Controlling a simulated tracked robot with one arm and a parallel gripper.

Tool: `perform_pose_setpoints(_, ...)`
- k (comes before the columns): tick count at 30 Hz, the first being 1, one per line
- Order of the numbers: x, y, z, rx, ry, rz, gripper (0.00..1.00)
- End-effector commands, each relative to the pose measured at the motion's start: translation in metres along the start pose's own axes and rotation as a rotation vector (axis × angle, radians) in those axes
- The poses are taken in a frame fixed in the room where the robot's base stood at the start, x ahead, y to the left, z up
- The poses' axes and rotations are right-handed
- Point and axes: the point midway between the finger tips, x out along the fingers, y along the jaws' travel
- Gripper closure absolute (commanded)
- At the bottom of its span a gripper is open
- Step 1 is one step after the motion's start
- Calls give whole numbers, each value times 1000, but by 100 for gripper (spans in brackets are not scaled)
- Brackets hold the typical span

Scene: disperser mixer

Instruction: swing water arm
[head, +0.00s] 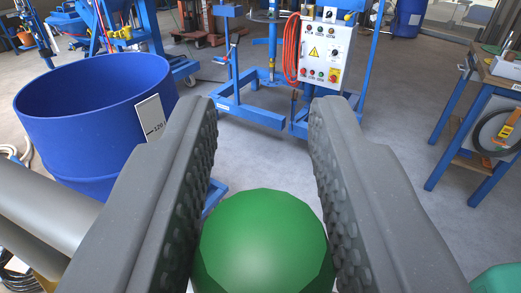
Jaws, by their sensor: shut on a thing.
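My gripper (265,115) reaches forward from the bottom of the head view with two dark grey, studded fingers. A round, faceted green knob (263,245) sits between the fingers near their base, low in the picture. The gripper is shut on this knob, and the fingertips beyond it stand apart with nothing between them. What the knob is fixed to is hidden below it. I cannot make out the water arm itself. A thick grey cylinder (45,215) crosses the lower left, partly behind the left finger; I cannot tell what it belongs to.
A large open blue tub (75,120) with a white label stands at left. Ahead is a blue frame (255,112) with a white control box (325,52) and red hose (291,48). A blue-legged workbench (465,125) is at right. Grey floor is open between.

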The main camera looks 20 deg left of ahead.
Motion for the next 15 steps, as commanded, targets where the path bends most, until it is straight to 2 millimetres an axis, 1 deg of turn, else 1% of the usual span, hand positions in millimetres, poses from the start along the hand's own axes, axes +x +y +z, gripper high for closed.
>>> perform_pose_setpoints(2,-1,0,-4,5,5,-5,100)
perform_pose_setpoints(3,-1,0,-4,5,5,-5,63)
perform_pose_setpoints(4,-1,0,-4,5,5,-5,55)
perform_pose_setpoints(5,-1,0,-4,5,4,-5,50)
perform_pose_setpoints(15,-2,0,-2,3,2,-2,50)
